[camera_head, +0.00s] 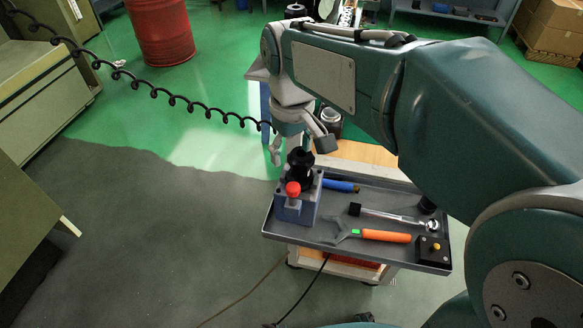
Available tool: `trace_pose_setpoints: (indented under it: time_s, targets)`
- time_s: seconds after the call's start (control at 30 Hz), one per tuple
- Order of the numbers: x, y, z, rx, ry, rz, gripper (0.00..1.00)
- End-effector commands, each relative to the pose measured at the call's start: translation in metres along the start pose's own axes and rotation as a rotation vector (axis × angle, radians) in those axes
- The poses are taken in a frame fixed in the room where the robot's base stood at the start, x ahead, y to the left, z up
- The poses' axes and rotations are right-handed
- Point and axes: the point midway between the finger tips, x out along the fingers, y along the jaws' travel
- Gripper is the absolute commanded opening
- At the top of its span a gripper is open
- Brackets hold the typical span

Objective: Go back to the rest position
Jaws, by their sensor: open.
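My arm reaches in from the right, and my gripper (302,150) hangs at its end over the left part of the tooling cart's grey tray (290,236). The gripper is open, with its fingers apart. Just below it stands a blue block (297,210) with a red knob (293,189) and a black part (301,166) on top. The black part is close to the fingers; whether they touch cannot be told. My arm hides part of the cart's far side.
On the tray lie an orange-handled tool (385,236), a ratchet (390,217), a blue-handled tool (340,185) and a black box with a yellow button (434,250). A coiled black cable (170,98) runs at left. A red barrel (162,32) stands behind. Floor left of the cart is clear.

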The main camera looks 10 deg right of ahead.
Motion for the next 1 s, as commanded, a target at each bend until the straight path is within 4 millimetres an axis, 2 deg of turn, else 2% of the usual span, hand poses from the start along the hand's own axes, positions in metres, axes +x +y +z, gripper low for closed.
trace_pose_setpoints:
  time_s: [0.1, 0.2, 0.7, 0.77, 0.87, 1.0]
  targets:
    - [-0.014, 0.0, -0.001, 0.0, 0.001, 0.0, 0.76]
    - [-0.018, 0.0, 0.0, 0.0, -0.001, 0.0, 0.76]
    - [-0.02, 0.0, 0.001, 0.004, 0.002, 0.001, 0.76]
    - [-0.021, 0.003, 0.007, 0.018, 0.016, 0.003, 0.76]
    - [-0.024, 0.01, 0.025, 0.068, 0.066, 0.014, 0.76]
    - [-0.024, 0.022, 0.063, 0.172, 0.167, 0.036, 0.76]
